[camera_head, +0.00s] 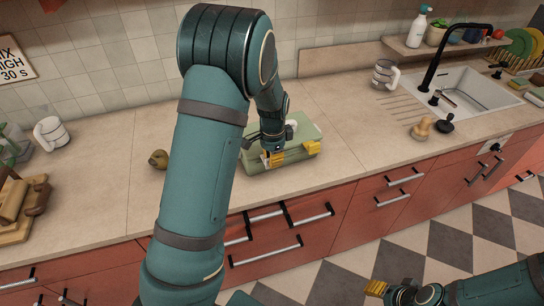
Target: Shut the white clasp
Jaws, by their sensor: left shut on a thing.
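A pale green box (257,165) with a lid sits on the counter near its front edge. My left gripper (291,153) reaches down onto the box from above, its yellow fingertips apart at the box's front side. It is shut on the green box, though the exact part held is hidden. I cannot make out the white clasp clearly; the gripper and arm cover much of the box. A small white patch (291,126) shows behind the gripper. My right gripper (377,287) is low at the bottom right, away from the counter; its jaw state is unclear.
The beige counter (345,135) is clear to the right of the box. A small brown object (158,159) lies to the left. A mug (385,74), a sink (465,95) and wooden knobbed items (422,128) stand at right. Red drawers (345,220) with handles are below.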

